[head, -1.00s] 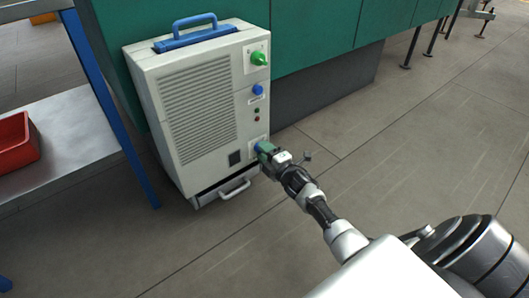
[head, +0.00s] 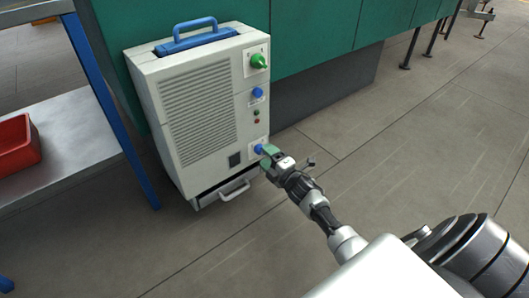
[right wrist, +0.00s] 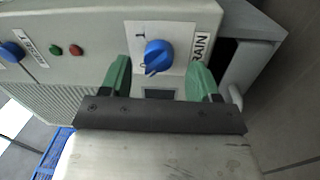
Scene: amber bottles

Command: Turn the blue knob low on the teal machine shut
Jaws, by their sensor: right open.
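The low blue knob (head: 259,149) sits on a pale plate near the bottom right of a cream cabinet (head: 196,110). In the right wrist view the knob (right wrist: 158,56) has its pointer toward the lower left, near what looks like an O mark; an I mark is above it, and a label reading "RAIN" shows in part. My right gripper (head: 268,158) is just off the knob. In the right wrist view its green fingers (right wrist: 160,82) are open and empty, one to each side below the knob, apart from it. My left gripper is not in view.
A teal machine body (head: 315,38) stands behind the cabinet. Another blue knob (head: 257,92) and a green knob (head: 259,61) are higher up. A drawer handle (head: 234,190) juts out at the bottom. A metal bench (head: 70,140) with a red bin (head: 18,145) is left. Floor at right is clear.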

